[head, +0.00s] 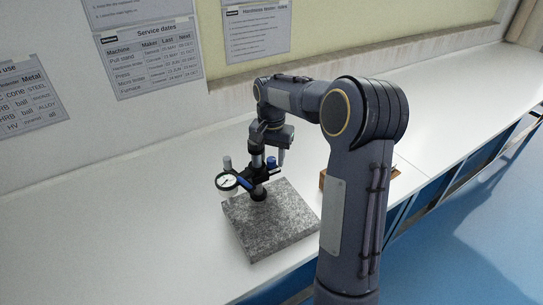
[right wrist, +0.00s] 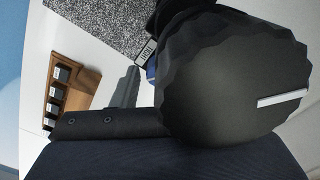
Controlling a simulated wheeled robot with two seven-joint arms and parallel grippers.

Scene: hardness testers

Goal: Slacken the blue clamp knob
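The blue clamp knob (head: 271,162) is on the right side of a dial gauge stand in the head view. A blue sliver (right wrist: 151,74) shows in the right wrist view, mostly hidden behind a large dark scalloped knob (right wrist: 225,80) with a white line. The round white dial gauge (head: 228,181) is at the stand's left. My right gripper (head: 272,146) is over the stand, close above the blue knob. One grey finger (right wrist: 125,88) shows in the right wrist view; the other is hidden, so its opening is unclear. My left gripper is out of view.
The stand's speckled granite base (head: 270,225) sits on a white bench (head: 190,240). A brown wooden block with several dark-and-white pieces (right wrist: 72,88) lies to the right of the base in the head view, partly behind my arm. Bench space left of the base is clear.

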